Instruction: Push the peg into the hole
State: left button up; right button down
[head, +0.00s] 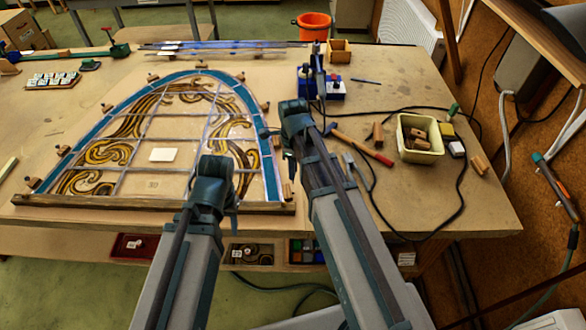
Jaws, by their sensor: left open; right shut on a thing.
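The leaded panel (190,126) lies on the workbench as a pointed arch with amber scrolls and a blue border. Several short wooden pegs (265,106) stand around its outer edge. My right gripper (287,152) is beside the panel's right border, low over the bench. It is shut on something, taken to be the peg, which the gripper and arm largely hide. The hole cannot be made out. My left gripper (233,208) is open, over the panel's lower right part near the front wooden batten (120,204).
Right of my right arm lie a red-handled hammer (375,154), a cream tub (420,138) with wooden pieces, and a looping black cable (458,195). A blue device (330,86) stands behind.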

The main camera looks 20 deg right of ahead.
jog(key=shift+f+b, duration=1.9)
jog(key=shift+f, duration=0.3)
jog(key=shift+f+b, duration=1.1)
jog(key=c, duration=0.7)
grip_release()
jog(key=shift+r, duration=0.15)
notch_tip(320, 180, up, 14)
jog(key=p, duration=1.4)
jog(key=shift+f, duration=0.2)
